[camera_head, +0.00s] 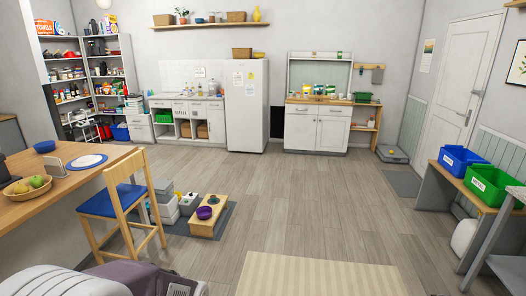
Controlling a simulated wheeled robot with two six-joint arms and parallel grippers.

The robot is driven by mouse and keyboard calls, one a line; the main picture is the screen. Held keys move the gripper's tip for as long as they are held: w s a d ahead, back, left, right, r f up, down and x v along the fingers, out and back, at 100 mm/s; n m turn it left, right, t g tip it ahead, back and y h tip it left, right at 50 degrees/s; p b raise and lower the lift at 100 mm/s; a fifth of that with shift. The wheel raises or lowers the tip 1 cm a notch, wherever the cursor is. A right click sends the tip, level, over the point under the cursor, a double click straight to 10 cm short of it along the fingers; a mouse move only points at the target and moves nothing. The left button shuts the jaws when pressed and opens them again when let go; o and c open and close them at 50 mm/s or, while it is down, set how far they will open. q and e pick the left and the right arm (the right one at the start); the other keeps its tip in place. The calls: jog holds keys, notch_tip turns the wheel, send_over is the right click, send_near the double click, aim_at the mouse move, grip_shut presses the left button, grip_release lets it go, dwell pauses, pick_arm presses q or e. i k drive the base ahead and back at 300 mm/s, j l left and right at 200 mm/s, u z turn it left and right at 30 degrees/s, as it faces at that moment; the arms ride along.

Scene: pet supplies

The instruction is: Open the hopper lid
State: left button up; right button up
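No lid can be made out for certain. A grey-and-white boxy unit (166,210) stands on the floor just right of the blue-seated chair, partly hidden by it; it may be the hopper, but it is too small to tell. A smaller white box (189,204) stands beside it. To their right is a low wooden stand (203,229) with a purple bowl (205,213) and a second, darker bowl (213,200). Neither of my grippers is in view.
A dark mat (228,217) lies under the stand. The chair (112,203) and wooden table (50,190) are at left. A cream rug (320,275) lies in front. Blue (460,160) and green (494,184) bins stand at right. The middle floor is clear.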

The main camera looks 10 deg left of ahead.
aim_at(159, 185)
jog(key=i, duration=3.35)
jog(key=i+l+u, duration=0.1)
jog(key=i+u, duration=0.35)
jog(key=i+l+u, duration=0.25)
jog(key=i+u, duration=0.15)
jog(key=i+l+u, duration=1.1)
jog(key=l+u, duration=0.2)
jog(key=l, duration=0.3)
jog(key=i+l+u, duration=0.15)
jog(key=l+u, duration=0.3)
jog(key=l, duration=0.25)
jog(key=l+u, duration=0.45)
jog(key=l, duration=0.25)
jog(key=l+u, duration=0.4)
jog(key=l, duration=0.3)
jog(key=i+l, duration=0.1)
jog(key=l, duration=0.2)
jog(key=i+l, duration=0.15)
jog(key=l, duration=0.15)
jog(key=i+l, duration=0.1)
jog(key=l, duration=0.25)
jog(key=i+l+u, duration=0.2)
jog(key=i+l, duration=1.45)
jog(key=i+j, duration=0.1)
jog(key=i, duration=0.45)
jog(key=j+u, duration=0.05)
